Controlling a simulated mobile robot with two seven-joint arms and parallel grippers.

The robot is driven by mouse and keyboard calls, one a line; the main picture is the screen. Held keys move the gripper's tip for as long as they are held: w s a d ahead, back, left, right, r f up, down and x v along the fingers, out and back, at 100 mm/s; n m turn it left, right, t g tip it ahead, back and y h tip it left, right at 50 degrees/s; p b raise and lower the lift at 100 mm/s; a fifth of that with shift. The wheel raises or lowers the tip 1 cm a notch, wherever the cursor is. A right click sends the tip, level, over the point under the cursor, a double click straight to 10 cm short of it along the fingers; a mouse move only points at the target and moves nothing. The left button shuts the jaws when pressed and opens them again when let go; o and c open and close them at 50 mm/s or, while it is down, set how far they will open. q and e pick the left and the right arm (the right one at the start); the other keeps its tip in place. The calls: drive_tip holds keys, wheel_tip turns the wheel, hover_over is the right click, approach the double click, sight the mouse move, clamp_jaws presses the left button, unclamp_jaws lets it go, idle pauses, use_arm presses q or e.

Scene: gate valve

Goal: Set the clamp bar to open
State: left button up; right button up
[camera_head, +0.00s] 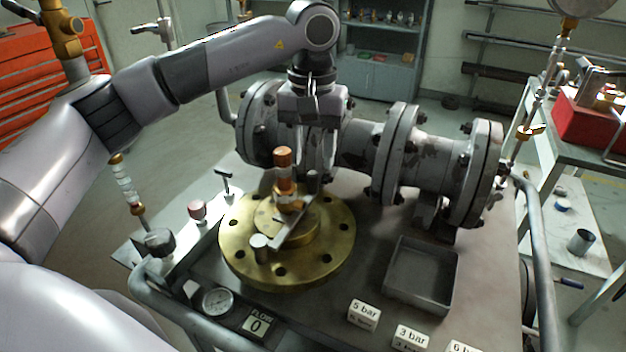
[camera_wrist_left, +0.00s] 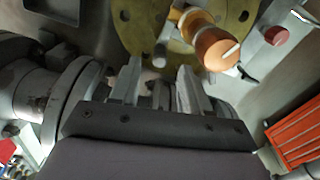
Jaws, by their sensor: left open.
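The clamp bar (camera_head: 296,228) is a flat grey bar lying across the top of the brass flange (camera_head: 232,255), beside a copper-capped stem (camera_head: 284,180). A grey knob (camera_head: 260,247) stands at its near end and a dark post (camera_head: 313,180) at its far end. My left gripper (camera_head: 315,168) is open and empty, pointing down behind the stem, close to the far post. In the left wrist view, the grey post (camera_wrist_left: 160,58) shows between and just beyond the open fingertips (camera_wrist_left: 158,72); I cannot tell if they touch. My right gripper is out of view.
A grey flanged pipe (camera_head: 365,145) runs behind the brass flange. An empty grey tray (camera_head: 422,275) sits at right. White bar-labelled blocks (camera_head: 364,312), a gauge (camera_head: 217,301) and a counter reading 0 (camera_head: 257,323) lie along the front. A red knob (camera_head: 197,210) stands at left.

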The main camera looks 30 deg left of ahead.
sight(312, 173)
use_arm(q)
drive_tip(key=shift+f, duration=2.7)
clamp_jaws()
